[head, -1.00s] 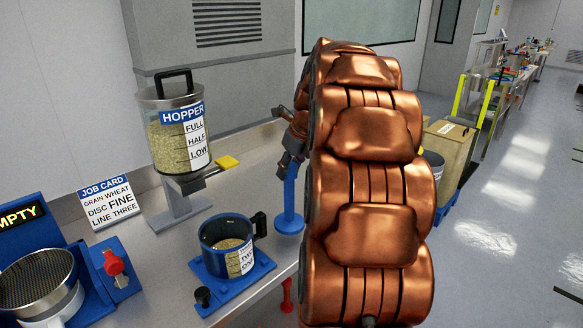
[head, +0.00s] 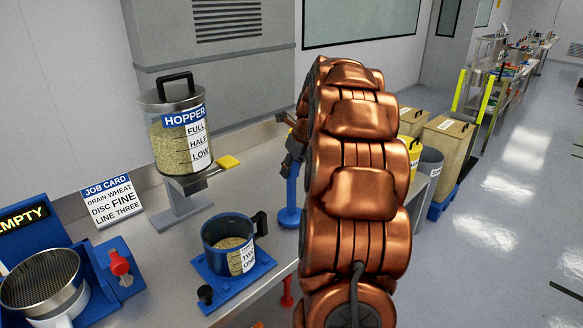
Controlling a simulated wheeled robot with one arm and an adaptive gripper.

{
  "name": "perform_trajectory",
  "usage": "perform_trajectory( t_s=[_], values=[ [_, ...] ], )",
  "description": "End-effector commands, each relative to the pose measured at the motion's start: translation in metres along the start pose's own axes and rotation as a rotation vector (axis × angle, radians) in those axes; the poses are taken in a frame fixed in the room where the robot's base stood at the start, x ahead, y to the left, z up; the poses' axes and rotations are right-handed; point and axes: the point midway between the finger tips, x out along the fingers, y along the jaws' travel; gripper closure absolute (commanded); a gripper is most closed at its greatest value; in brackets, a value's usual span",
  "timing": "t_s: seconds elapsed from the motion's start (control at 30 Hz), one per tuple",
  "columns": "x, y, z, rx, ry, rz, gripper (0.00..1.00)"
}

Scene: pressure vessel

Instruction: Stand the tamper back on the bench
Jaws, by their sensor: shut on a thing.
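The blue tamper (head: 291,197) is upright, with its round foot low at the bench (head: 180,262) surface. I cannot tell whether the foot touches the bench or hangs just above it. My gripper (head: 292,158) is shut on the tamper's upper part. My copper arm hides the right side of the gripper and part of the tamper.
A blue cup (head: 213,233) of grain sits on a blue base left of the tamper. The hopper (head: 178,130) with a yellow handle (head: 229,162) stands behind. A job card (head: 107,199), a sieve (head: 42,283) and a red knob (head: 119,262) are at left. A grey bin (head: 428,172) stands beyond my arm.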

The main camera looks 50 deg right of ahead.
Motion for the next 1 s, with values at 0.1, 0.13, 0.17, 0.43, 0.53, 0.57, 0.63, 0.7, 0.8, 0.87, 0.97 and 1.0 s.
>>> perform_trajectory(
  t_s=[0.1, 0.13, 0.17, 0.43, 0.53, 0.57, 0.63, 0.7, 0.8, 0.87, 0.97, 1.0],
  values=[
    [0.0061, 0.0011, -0.003, 0.001, 0.001, 0.002, 1.0],
    [0.0067, 0.0009, -0.0032, 0.0, 0.001, 0.002, 1.0],
    [0.007, 0.0007, -0.0032, 0.0, 0.0, 0.001, 1.0],
    [0.0083, 0.0005, -0.0034, 0.0, -0.001, 0.001, 1.0],
    [0.0095, 0.0003, -0.0039, 0.0, -0.001, 0.0, 0.6],
    [0.0095, 0.0003, -0.0039, 0.0, -0.001, 0.0, 0.57],
    [0.0094, 0.0003, -0.0039, 0.0, -0.001, 0.0, 0.5],
    [0.0095, 0.0003, -0.0039, 0.0, 0.0, 0.0, 0.42],
    [0.0095, 0.0004, -0.0039, 0.0, 0.0, 0.0, 0.4],
    [0.0095, 0.0004, -0.004, 0.0, 0.0, 0.001, 0.4],
    [0.0095, 0.0004, -0.004, 0.0, 0.0, 0.001, 0.4],
    [0.0094, 0.0004, -0.0039, 0.0, 0.0, 0.001, 0.4]
  ],
)
